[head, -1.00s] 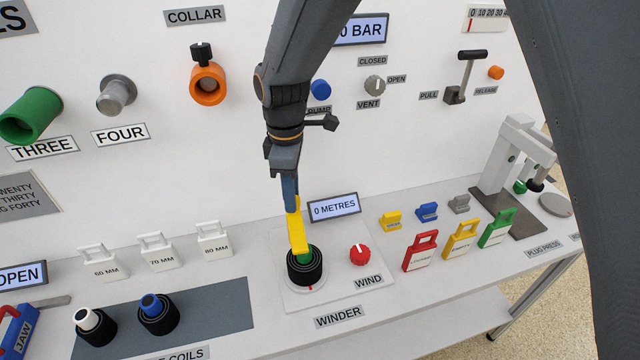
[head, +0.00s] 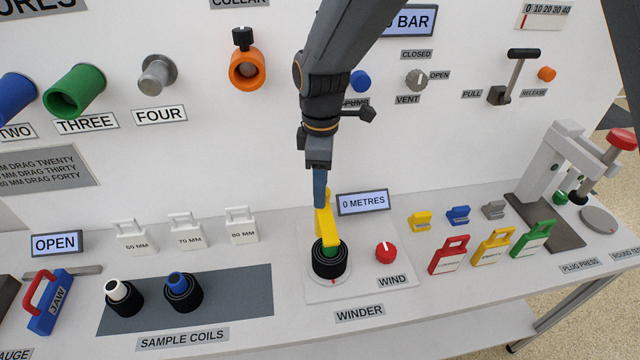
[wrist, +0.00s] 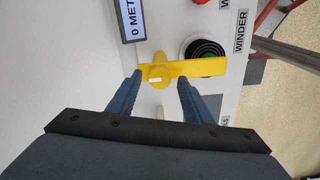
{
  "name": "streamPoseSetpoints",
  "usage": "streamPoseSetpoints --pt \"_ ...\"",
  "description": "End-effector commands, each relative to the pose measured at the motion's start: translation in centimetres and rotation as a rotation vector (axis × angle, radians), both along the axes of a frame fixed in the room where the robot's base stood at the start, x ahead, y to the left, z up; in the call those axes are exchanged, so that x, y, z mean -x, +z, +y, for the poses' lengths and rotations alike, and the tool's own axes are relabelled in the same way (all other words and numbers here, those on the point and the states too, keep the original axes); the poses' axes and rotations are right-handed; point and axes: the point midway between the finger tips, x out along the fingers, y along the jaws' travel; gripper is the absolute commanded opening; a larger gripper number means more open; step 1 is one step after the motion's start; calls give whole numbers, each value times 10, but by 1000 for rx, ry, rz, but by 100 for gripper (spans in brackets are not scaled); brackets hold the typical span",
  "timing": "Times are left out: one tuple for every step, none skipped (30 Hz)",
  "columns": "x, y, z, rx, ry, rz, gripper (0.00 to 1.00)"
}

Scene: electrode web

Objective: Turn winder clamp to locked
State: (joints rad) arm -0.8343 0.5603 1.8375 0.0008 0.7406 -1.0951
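The winder clamp (head: 327,228) is a yellow lever on the winder plate (head: 312,292). Its arm reaches over the black coil with a green core (head: 329,265). In the wrist view the clamp (wrist: 205,68) shows a round hub with a white mark at the left, its arm pointing right toward the coil (wrist: 205,50). My gripper (wrist: 160,77) is open, with its two blue-grey fingers apart around the hub end. Contact with the clamp cannot be told. In the head view my gripper (head: 320,190) is directly above the clamp's back end, hiding part of it.
A red WIND knob (head: 385,252) stands right of the coil. A 0 METRES display (head: 362,202) is behind it. White blocks (head: 188,232) and sample coils (head: 182,292) are at left. Red, yellow and green tags (head: 492,248) stand at right.

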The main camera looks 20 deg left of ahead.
Motion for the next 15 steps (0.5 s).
streamPoseSetpoints --pt "0 0 -1 1 -1 1 46" --pt "0 -1 -1 1 -1 1 46" --pt "0 -1 -1 1 -1 1 46" --pt "0 -1 -1 1 -1 1 46" --pt "0 0 -1 1 -1 1 46" --pt "0 1 -1 1 -1 1 46" --pt "0 2 -1 1 -1 0 46" --pt "-1 4 0 0 -1 -1 46" --pt "-1 8 0 0 -1 -1 46" --pt "-1 12 0 0 -1 -1 46" --pt "-1 16 0 -1 -1 -2 46" --pt "-1 22 0 -2 -1 -2 46" --pt "-1 27 0 -2 -1 -2 46" --pt "-1 32 0 -2 -1 -2 46" --pt "-1 39 0 -2 -1 -2 46"
